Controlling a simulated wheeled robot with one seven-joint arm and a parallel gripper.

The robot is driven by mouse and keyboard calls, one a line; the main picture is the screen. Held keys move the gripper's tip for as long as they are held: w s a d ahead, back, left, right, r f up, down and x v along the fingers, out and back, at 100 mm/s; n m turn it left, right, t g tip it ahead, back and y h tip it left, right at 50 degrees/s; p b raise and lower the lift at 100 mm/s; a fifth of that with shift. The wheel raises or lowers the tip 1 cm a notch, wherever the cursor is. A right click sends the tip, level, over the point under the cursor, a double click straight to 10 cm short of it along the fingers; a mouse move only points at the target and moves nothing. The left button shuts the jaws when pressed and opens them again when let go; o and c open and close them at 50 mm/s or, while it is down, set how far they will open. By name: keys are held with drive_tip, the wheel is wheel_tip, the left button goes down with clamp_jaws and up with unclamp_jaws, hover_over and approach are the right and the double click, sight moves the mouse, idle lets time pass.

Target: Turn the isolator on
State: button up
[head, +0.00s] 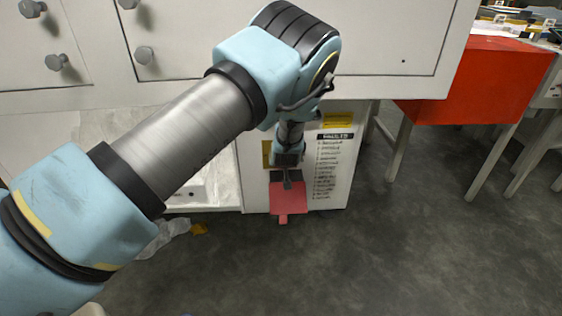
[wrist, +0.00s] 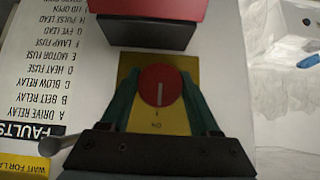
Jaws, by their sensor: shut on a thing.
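The isolator is a round red knob (wrist: 153,87) with a white line, on a yellow plate (wrist: 178,121) on the white cabinet front. In the wrist view the white line runs up and down the picture, mostly on the knob's lower half, roughly in line with small dark marks below that look like "I" and "ON". My gripper (wrist: 160,82) is shut on the knob, one green finger on each side. In the head view my gripper (head: 287,176) is at the cabinet front and hides the knob; an edge of the yellow plate (head: 266,152) shows beside it.
A red box-like part (head: 288,198) juts out close below my gripper; it is at the top of the wrist view (wrist: 146,14). A printed fault list (head: 333,165) is to the right. A red table (head: 475,82) stands further right. The floor in front is clear.

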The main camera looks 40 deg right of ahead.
drive_tip(key=o, duration=1.3)
drive_tip(key=shift+o, duration=0.2)
drive_tip(key=p+v, duration=0.2)
drive_tip(key=v, duration=0.8)
drive_tip(key=shift+s+r, duration=0.25)
drive_tip(key=shift+a, duration=0.15)
